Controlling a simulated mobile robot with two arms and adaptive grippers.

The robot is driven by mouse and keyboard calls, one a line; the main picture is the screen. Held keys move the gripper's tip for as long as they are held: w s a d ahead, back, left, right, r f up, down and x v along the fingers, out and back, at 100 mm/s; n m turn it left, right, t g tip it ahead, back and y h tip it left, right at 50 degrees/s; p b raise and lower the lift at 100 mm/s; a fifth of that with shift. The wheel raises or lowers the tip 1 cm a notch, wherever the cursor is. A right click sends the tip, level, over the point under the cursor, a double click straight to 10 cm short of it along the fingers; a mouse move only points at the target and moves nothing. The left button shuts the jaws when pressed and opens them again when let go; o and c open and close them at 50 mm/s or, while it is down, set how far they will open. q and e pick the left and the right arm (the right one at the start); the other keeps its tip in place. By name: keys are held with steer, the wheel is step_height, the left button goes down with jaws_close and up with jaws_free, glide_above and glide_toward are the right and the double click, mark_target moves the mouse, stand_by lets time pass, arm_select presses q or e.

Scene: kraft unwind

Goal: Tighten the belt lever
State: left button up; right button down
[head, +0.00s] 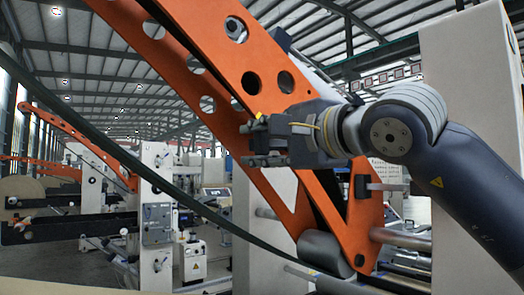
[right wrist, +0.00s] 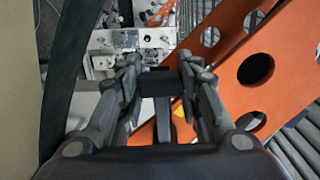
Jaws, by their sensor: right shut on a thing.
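My right gripper (head: 262,143) comes in from the right, in front of the orange frame arm. In the right wrist view its two fingers (right wrist: 158,78) are closed on either side of a dark block, which looks like the grip of the belt lever (right wrist: 158,84). A grey stem runs from this block toward the gripper's palm. In the head view the lever is mostly hidden by the gripper. The dark belt (head: 130,168) hangs in a long curve from upper left to lower middle; it also shows in the right wrist view (right wrist: 68,70). My left gripper is not in view.
The orange frame arm (head: 290,85) with round holes slants close behind my right gripper. A grey roller (head: 322,250) sits at its lower end, by the belt. A pale machine column (head: 465,70) stands at right. More machines (head: 155,200) stand farther back at left.

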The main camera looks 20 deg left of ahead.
steer(key=shift+r, duration=0.1)
steer(key=c, duration=1.1)
jaws_free()
steer(key=shift+d, duration=0.1)
steer(key=v, duration=1.2)
steer(key=shift+c, duration=0.4)
